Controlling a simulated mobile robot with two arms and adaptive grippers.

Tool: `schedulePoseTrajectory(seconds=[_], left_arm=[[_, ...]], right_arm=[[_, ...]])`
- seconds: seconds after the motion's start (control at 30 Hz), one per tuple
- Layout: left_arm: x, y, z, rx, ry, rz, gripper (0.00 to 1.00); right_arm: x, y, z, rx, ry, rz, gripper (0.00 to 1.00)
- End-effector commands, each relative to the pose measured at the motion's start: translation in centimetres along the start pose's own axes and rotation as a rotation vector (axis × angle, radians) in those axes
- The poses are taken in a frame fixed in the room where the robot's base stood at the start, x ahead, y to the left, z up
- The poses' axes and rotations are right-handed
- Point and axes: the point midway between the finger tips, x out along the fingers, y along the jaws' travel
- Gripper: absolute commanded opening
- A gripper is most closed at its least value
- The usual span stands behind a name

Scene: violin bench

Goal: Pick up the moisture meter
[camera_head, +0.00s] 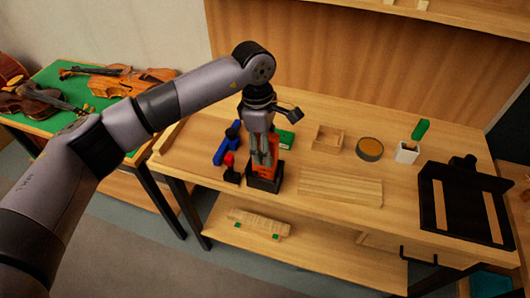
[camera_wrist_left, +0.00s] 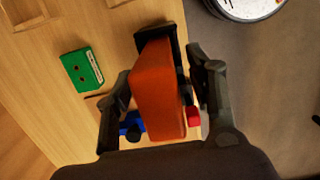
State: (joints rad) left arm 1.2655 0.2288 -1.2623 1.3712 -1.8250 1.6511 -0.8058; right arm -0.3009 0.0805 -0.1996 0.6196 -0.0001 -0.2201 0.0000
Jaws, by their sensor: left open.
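An orange block-shaped device (camera_head: 270,170), apparently the moisture meter, stands upright in a black holder (camera_head: 264,184) near the front left of the bench. My left gripper (camera_head: 263,163) is above and around it, pointing down, and hides part of it. In the left wrist view the orange device (camera_wrist_left: 158,92) lies between the two open fingers of my left gripper (camera_wrist_left: 158,66), with gaps beside it. The black holder (camera_wrist_left: 171,35) shows behind its far end. My right gripper is not in view.
Close by are a blue tool (camera_head: 226,146), a red-topped item (camera_head: 229,167) and a green box (camera_head: 285,139). Wooden strips (camera_head: 340,188) lie to the right.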

Motion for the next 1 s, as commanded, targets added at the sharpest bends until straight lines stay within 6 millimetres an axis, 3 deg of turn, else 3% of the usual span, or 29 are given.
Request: schedulePoseTrajectory(seconds=[0.27, 1.0], left_arm=[[0.42, 0.01, 0.01, 0.001, 0.000, 0.000, 0.50], [0.35, 0.01, 0.01, 0.001, 0.000, 0.001, 0.01]], right_arm=[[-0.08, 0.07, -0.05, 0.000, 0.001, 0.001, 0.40], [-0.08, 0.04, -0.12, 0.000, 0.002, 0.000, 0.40]])
